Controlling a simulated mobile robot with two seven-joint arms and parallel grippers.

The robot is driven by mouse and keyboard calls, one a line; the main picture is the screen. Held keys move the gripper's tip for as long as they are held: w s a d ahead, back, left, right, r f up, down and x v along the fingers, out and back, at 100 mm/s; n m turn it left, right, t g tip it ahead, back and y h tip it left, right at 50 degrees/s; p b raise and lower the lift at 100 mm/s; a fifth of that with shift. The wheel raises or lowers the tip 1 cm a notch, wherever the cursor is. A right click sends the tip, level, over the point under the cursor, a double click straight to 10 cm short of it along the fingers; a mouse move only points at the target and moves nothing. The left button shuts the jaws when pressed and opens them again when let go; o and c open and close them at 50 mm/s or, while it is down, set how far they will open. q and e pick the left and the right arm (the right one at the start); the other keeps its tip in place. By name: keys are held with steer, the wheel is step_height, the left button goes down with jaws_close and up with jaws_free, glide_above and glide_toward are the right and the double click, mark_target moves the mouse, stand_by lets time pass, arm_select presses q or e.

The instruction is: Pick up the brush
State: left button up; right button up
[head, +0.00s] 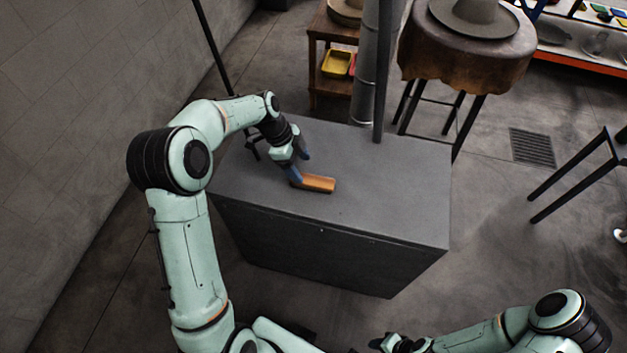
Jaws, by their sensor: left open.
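The brush (318,184), an orange-brown wooden block, lies on top of the dark grey cabinet (385,185). My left gripper (302,167) is at the brush's left end, with its blue fingers apart. One finger overlaps the brush's left end in the picture; I cannot tell whether it touches. The brush's bristles are not visible. My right gripper (393,343) is low at the bottom edge, away from the brush, partly cut off, and its fingers are not clear.
A vertical metal pipe (369,65) stands at the cabinet's back edge. Behind it are a wooden shelf with a yellow tray (337,63) and a round leather-covered stand (460,65) bearing a grey hat (475,15). The cabinet top right of the brush is clear.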

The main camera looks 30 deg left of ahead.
mark_target(312, 180)
arm_select(q)
steer(key=x, duration=0.5)
steer(key=p+x, duration=0.1)
steer(key=x, duration=0.2)
steer(key=shift+w+d+f, duration=0.1)
steer(key=shift+w+d, duration=0.1)
steer(key=shift+w, duration=0.15)
steer(key=shift+s, duration=0.1)
steer(key=c, duration=1.1)
